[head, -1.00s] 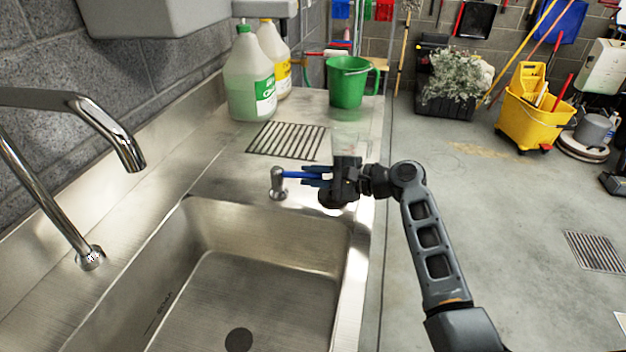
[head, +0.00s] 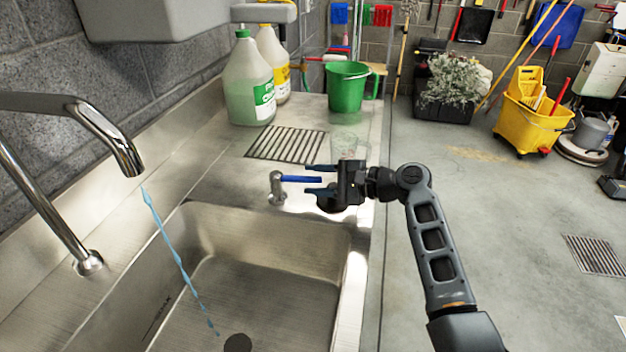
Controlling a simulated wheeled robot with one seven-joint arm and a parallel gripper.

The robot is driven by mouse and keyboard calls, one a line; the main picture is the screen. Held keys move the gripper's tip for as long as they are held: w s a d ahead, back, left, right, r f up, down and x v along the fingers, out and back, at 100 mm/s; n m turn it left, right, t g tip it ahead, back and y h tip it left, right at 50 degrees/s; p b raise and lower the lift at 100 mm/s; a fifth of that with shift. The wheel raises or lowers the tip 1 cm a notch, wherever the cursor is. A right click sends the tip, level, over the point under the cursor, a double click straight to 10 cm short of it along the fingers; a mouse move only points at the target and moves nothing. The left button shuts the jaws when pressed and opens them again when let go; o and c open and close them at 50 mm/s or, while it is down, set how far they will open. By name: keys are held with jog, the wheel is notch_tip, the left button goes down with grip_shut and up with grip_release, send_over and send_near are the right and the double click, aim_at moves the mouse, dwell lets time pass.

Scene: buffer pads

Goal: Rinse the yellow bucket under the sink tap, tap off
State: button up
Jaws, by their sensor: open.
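The steel tap (head: 105,135) arches over the sink basin (head: 255,290) at the left. A blue water stream (head: 172,245) runs from its spout toward the drain. The tap's blue lever (head: 300,179) sticks out to the right from a short metal post behind the basin. My gripper (head: 308,180) is open, its fingers apart on either side of the lever, with nothing held. Whether a finger touches the lever I cannot tell. A yellow wheeled mop bucket (head: 535,128) stands on the floor at the back right. The basin holds no bucket.
A green bucket (head: 346,90) stands on the counter's far end, beside two large jugs (head: 250,85). A clear container (head: 348,145) stands behind my gripper, partly hidden. A slotted drain grate (head: 287,143) lies in the counter. The floor right of the counter is mostly clear.

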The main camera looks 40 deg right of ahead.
jog(key=v, duration=0.6)
jog(key=shift+s+d+b, duration=0.1)
jog(key=shift+s+b, duration=0.2)
